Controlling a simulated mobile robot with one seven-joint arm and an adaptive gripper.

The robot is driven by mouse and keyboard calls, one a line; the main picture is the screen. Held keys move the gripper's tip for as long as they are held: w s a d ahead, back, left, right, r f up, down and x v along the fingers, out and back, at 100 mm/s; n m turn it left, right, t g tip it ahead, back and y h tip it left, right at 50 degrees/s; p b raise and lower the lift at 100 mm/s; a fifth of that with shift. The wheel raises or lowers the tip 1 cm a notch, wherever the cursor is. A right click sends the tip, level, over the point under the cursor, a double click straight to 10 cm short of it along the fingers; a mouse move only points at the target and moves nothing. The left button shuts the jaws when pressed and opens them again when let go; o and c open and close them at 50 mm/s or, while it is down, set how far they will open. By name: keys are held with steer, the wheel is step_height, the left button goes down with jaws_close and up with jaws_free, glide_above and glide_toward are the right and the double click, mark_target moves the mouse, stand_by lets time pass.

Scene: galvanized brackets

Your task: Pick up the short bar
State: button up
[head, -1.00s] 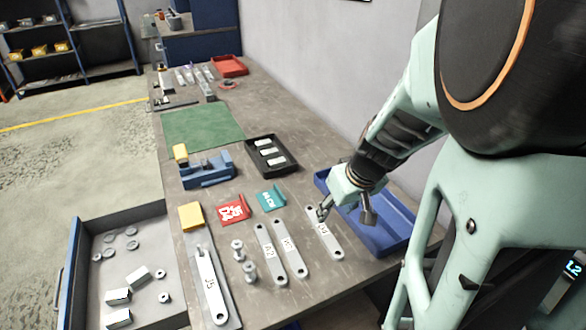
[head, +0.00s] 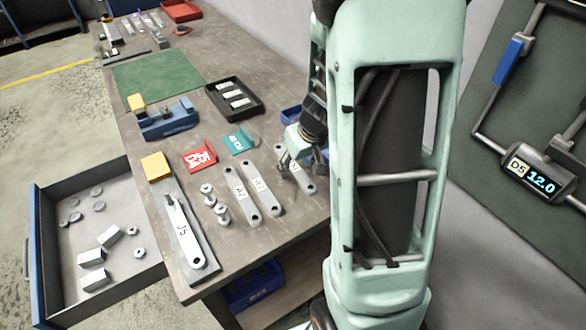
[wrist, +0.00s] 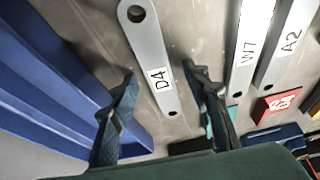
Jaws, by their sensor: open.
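Several flat grey bars lie side by side on the bench. The bar marked D4 (head: 306,184) is on the right, W7 (head: 267,197) is beside it, and A2 (head: 244,197) is left of that. I cannot tell for sure which is the short bar. My gripper (head: 297,164) is low over the D4 bar, open and empty. In the wrist view the D4 bar (wrist: 147,45) runs between the open fingers of my gripper (wrist: 160,74), with W7 (wrist: 248,45) and A2 (wrist: 287,42) to the right. My arm hides part of the blue tray (head: 291,115).
A long bar marked J5 (head: 184,232) lies on a grey plate at the front left. Bolts (head: 222,213) stand between it and A2. An open drawer (head: 45,215) juts out left. A gauge display (head: 538,180) hangs on the right.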

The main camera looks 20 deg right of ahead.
jaws_close()
stand_by(0.3)
steer(key=shift+r, duration=0.15)
